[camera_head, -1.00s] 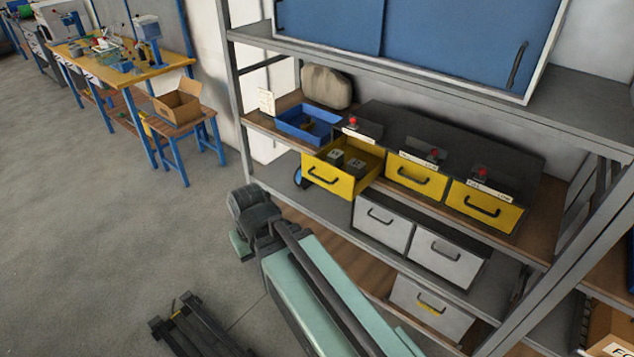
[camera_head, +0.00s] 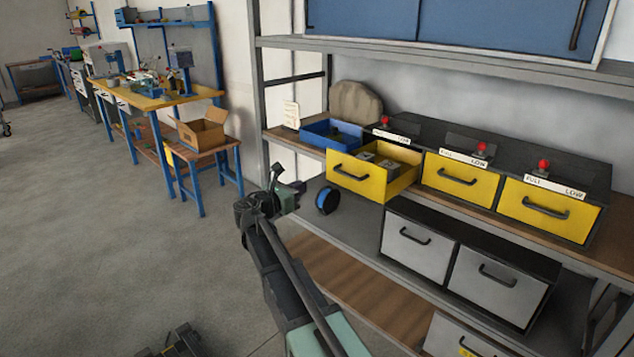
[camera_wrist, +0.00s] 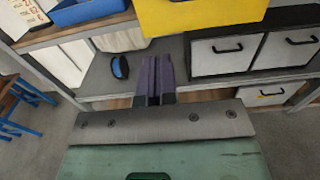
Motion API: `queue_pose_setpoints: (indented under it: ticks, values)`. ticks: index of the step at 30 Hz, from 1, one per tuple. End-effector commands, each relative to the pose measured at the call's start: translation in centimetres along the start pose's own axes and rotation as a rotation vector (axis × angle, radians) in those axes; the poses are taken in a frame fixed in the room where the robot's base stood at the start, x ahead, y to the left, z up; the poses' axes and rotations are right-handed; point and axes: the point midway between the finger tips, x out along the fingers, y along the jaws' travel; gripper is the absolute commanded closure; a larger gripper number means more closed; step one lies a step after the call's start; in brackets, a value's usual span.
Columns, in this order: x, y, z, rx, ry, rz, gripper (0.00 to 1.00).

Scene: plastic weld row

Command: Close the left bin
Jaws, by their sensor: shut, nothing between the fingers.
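The left bin is a yellow drawer (camera_head: 356,180) with a black handle, pulled out from the left end of the black cabinet. Grey blocks lie in it. In the wrist view its yellow front (camera_wrist: 195,18) shows at the top, cut off by the frame. My gripper (camera_wrist: 154,62) is shut and empty, with its dark fingers together in the wrist view. It points toward the shelf, below and to the left of the drawer front, apart from it. In the head view my arm's end shows left of the drawer, in front of the shelf.
Two other yellow drawers (camera_head: 459,180) (camera_head: 547,210) are shut, with red knobs above. A blue tray (camera_head: 325,136) stands left of the open drawer. White drawers (camera_head: 418,245) sit on the shelf below, beside a blue round object (camera_head: 327,200).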

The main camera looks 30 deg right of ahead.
Motion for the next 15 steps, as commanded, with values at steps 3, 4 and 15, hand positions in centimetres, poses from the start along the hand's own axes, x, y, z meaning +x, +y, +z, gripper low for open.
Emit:
queue_pose_setpoints:
  ticks: [3,4,15]
  values:
    - [1.9,0.0,0.0,0.001,0.001,-0.003,1.00]
    - [2.6,0.1,0.0,0.002,0.001,-0.003,1.00]
    - [10.5,0.1,-0.1,0.003,0.002,-0.002,1.00]
